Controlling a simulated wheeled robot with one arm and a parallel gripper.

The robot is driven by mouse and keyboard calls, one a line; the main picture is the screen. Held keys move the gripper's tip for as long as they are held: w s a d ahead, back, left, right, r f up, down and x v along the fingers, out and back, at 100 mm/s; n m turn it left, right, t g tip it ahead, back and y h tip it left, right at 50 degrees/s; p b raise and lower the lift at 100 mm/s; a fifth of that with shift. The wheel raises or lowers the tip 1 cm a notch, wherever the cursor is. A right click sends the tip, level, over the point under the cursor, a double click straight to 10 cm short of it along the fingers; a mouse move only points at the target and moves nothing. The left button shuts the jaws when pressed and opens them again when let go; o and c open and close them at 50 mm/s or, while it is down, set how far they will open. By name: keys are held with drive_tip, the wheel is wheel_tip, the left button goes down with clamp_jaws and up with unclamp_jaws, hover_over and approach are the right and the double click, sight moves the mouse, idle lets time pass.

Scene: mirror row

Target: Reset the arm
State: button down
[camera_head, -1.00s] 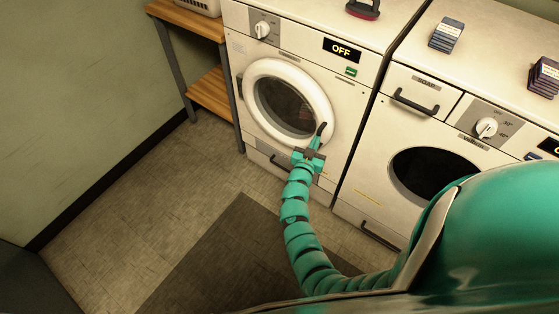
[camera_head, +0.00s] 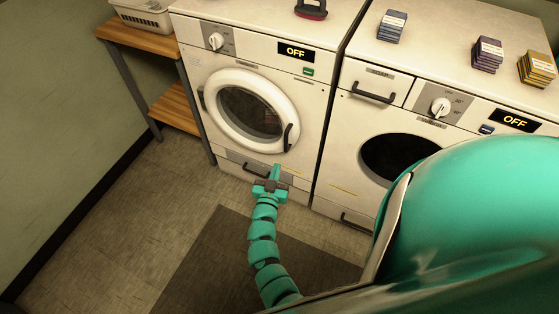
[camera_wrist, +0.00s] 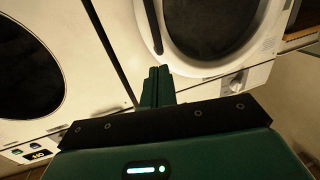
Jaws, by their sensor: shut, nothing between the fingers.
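My gripper (camera_head: 275,174) is at the end of my teal segmented arm, in front of the lower part of the left machine (camera_head: 254,60). Its fingers are together and empty, and they also show side by side in the wrist view (camera_wrist: 158,84). The left machine's round white door (camera_head: 222,120) is closed, with a dark handle (camera_head: 288,137) on its right side. The fingertips are below this handle and look apart from it. In the wrist view the door (camera_wrist: 190,62) and its handle (camera_wrist: 152,25) lie just beyond the fingers.
The right machine (camera_head: 335,130) has a dark round opening (camera_head: 395,158) and a soap drawer (camera_head: 376,84). Card-like stacks (camera_head: 391,27) and a red-based object (camera_head: 311,9) are on top. A wooden shelf (camera_head: 140,38) with a white basket (camera_head: 142,16) stands left. Floor at lower left is clear.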

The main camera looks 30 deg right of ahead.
drive_tip(key=shift+v, duration=1.15)
drive_tip(key=shift+f, duration=0.15)
